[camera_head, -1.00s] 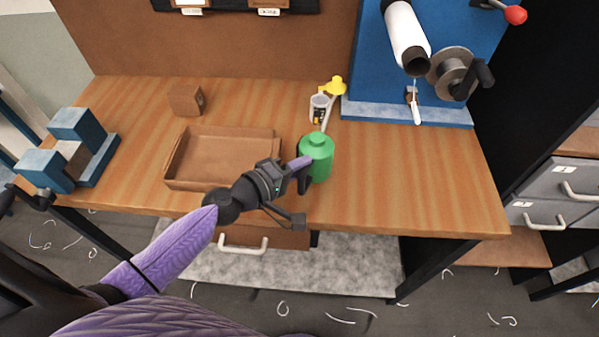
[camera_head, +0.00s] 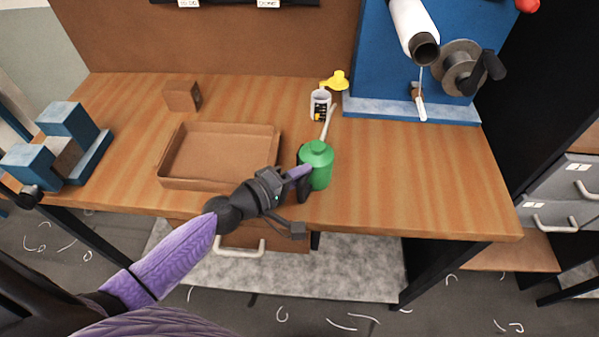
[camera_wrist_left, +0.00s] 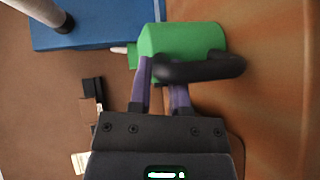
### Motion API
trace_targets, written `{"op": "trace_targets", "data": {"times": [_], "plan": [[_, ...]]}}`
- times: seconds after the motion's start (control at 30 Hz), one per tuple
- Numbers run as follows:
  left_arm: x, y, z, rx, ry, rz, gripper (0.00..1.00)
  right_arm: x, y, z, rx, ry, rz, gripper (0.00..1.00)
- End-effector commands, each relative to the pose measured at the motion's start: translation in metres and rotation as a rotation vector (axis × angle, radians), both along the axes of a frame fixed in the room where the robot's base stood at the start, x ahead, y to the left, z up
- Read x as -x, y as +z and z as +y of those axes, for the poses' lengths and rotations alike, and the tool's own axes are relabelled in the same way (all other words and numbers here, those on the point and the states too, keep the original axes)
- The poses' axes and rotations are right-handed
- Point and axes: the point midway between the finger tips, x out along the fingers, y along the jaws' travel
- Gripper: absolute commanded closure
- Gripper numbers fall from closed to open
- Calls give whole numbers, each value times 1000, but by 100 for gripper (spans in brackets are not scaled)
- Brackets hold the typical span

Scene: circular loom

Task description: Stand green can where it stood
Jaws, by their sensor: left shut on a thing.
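The green can (camera_head: 317,166) is upright at the front middle of the wooden workbench, right of the brown tray. My left gripper (camera_head: 302,172) is shut on it from the left. In the left wrist view the green can (camera_wrist_left: 186,40) lies across the top of the picture, with a black handle in front of my left gripper's purple fingers (camera_wrist_left: 161,82). Whether the can's base touches the bench is hard to tell. My right gripper is not in view.
A brown tray (camera_head: 168,178) lies left of the can. A blue machine (camera_head: 386,60) with a spool stands at the back right. The bench right of the can is clear.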

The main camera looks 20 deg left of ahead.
Motion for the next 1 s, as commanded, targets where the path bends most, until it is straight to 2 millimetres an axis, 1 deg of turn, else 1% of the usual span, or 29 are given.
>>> {"op": "trace_targets", "data": {"times": [0.13, 0.17, 0.2, 0.27, 0.3, 0.33, 0.57, 0.67, 0.77, 1.0], "plan": [[0, -4, 0, 1, 0, -1, 100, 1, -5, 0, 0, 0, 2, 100], [0, -3, 0, 1, 0, -1, 71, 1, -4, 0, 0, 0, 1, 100], [0, -3, 0, 1, 0, -1, 62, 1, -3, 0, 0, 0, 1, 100], [0, -3, 0, 1, 0, -1, 50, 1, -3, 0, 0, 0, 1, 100], [0, -3, 0, 1, 0, -1, 41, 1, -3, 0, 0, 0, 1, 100], [0, -3, 0, 1, 0, -1, 36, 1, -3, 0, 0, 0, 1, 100], [1, -3, 0, -1, 0, 1, 36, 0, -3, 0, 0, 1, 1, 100], [7, -3, 4, -1, 0, 3, 36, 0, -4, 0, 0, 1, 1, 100], [22, 0, 12, -1, -1, 3, 36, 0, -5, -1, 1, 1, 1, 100], [66, 9, 37, -2, -1, 4, 36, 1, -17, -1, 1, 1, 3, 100]]}}
